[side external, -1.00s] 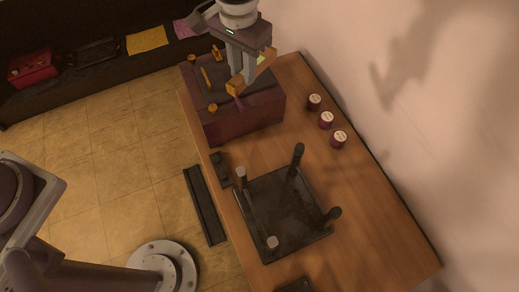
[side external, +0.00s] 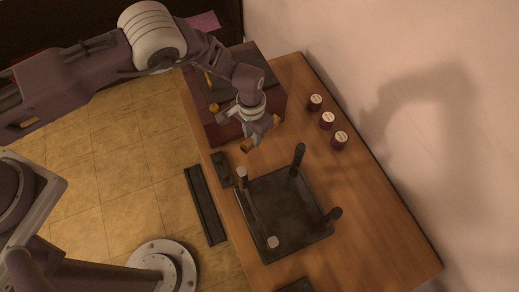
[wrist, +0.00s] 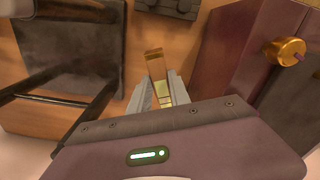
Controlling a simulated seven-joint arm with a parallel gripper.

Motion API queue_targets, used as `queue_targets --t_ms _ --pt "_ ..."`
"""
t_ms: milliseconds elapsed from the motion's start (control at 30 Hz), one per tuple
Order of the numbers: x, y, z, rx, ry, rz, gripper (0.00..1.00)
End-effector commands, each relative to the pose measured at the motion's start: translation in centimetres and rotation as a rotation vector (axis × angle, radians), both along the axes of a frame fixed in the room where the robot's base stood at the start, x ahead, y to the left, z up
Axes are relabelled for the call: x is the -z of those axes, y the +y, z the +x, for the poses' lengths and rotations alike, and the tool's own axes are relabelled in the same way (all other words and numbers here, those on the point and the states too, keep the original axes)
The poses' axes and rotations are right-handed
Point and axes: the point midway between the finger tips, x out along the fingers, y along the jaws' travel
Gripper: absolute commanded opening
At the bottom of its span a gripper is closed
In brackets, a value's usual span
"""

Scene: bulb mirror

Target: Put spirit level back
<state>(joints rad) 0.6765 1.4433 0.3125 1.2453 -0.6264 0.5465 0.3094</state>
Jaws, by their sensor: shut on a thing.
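The spirit level is an orange-brown bar with a yellow-green part, seen in the wrist view (wrist: 154,63) between my fingers. My gripper (wrist: 158,92) is shut on it. In the side external view my gripper (side external: 259,133) hangs pointing down between the purple box and the dark square plate. The level's orange ends show there, one at the lower left (side external: 246,148). Its middle is hidden by my fingers. It looks held above the table, but the height is hard to tell.
The purple box (side external: 222,128) with gold knobs (side external: 214,107) stands at the back of the wooden table (side external: 375,235). The dark plate (side external: 290,215) has several upright posts. A small black block (side external: 222,170) lies at the left edge.

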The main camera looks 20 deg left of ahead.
Motion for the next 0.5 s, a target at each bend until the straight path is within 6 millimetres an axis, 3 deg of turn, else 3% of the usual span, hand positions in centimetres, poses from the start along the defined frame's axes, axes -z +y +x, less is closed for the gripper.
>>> queue_targets --t_ms 100,400,500 --pt "3.2 0.1 -0.1 0.002 0.002 0.002 0.00" --pt "8.8 0.1 0.0 0.003 -0.001 0.003 0.00" --pt "9.7 0.0 -0.1 0.002 0.000 0.000 0.00"
